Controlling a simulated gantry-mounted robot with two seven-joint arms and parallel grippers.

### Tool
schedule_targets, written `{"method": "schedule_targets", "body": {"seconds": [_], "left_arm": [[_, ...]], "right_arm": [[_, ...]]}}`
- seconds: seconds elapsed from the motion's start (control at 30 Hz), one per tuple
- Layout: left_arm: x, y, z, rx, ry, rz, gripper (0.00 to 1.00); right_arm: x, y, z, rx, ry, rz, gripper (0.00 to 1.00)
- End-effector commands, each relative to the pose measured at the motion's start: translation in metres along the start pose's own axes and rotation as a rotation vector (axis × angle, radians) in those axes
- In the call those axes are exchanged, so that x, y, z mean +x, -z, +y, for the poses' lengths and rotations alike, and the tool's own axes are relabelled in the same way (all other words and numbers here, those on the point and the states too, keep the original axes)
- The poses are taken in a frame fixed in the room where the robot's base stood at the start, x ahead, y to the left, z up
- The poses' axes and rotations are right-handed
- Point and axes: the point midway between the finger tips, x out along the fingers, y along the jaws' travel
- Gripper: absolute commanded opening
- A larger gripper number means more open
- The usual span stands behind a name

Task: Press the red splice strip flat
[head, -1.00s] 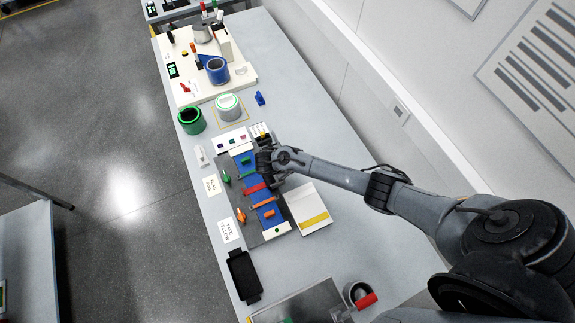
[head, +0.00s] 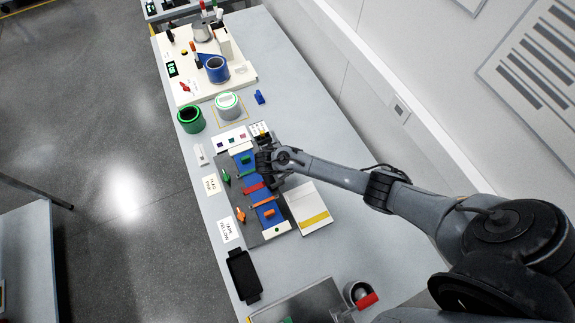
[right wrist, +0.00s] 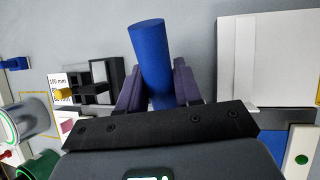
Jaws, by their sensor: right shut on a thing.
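The red splice strip (head: 253,188) lies across the blue web (head: 262,195) on a dark grey board (head: 238,193). Whether it lies fully flat is too small to tell. My right gripper (head: 265,163) is over the far part of the board, just beyond the red strip. In the right wrist view my right gripper (right wrist: 157,88) is shut on a blue cylinder (right wrist: 152,50), one finger on each side. The red strip does not show in that view. My left gripper is in neither view.
Green (head: 226,176) and orange (head: 240,215) pieces stand on the board. A white pad (head: 306,201) lies right of it, a black tray (head: 243,274) in front. Bare table lies to the right.

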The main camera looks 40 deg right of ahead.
Motion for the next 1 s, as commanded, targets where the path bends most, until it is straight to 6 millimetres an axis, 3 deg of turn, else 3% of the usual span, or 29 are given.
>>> {"method": "schedule_targets", "body": {"seconds": [1.0], "left_arm": [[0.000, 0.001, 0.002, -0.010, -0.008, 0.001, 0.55]], "right_arm": [[-0.005, 0.011, 0.000, -0.001, 0.002, -0.001, 0.04]]}}
